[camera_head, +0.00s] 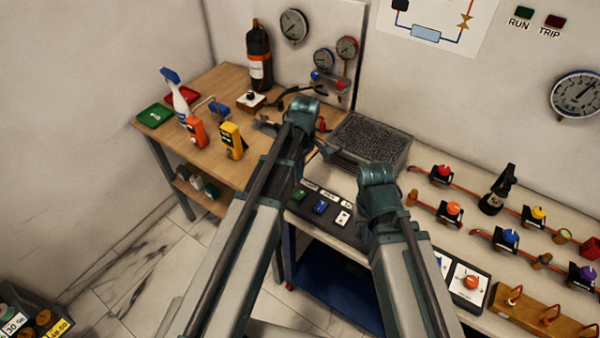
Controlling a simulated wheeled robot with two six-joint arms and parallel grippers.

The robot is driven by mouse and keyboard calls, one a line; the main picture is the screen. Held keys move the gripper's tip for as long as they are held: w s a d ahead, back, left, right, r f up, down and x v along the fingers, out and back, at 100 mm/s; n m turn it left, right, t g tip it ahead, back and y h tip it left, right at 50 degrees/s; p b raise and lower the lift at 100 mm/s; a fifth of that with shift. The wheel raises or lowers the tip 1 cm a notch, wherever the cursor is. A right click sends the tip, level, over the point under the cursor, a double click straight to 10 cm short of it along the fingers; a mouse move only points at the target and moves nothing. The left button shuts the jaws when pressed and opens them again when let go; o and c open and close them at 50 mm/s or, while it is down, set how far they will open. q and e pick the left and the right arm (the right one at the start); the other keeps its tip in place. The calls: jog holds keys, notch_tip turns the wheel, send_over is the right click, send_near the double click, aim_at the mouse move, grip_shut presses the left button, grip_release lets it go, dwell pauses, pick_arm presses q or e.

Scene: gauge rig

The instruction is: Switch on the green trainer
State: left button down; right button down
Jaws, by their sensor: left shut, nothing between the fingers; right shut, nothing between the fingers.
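A dark panel with green, blue and white rocker switches (320,208) sits at the near left edge of the right-hand bench. The green switch (299,195) is at its left end; its label and position are too small to read. My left gripper (262,124) is shut and empty over the wooden bench, partly lost against dark items behind it. My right gripper (326,151) is shut and empty, above and beyond the switch panel, near the mesh-topped box. My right arm covers part of the bench just right of the panel.
The wooden bench (222,85) holds orange and yellow meters, a spray bottle, a dark bottle and a green tray (154,115). The mesh-topped box (367,140) stands behind the panel. Valves on red pipes (440,174) fill the right-hand bench. Gauges hang on the wall.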

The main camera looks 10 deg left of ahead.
aim_at(298, 196)
pick_arm(q)
jog(key=f+b, duration=0.4)
jog(key=f, duration=0.1)
jog(key=f+b, duration=0.2)
jog(key=shift+s+a+f, duration=0.15)
jog(key=shift+s, duration=0.25)
jog(key=shift+s+f, duration=0.15)
jog(key=shift+w, duration=0.2)
jog(key=shift+w+d+r, duration=0.25)
jog(key=shift+w, duration=0.35)
jog(key=shift+r, duration=0.1)
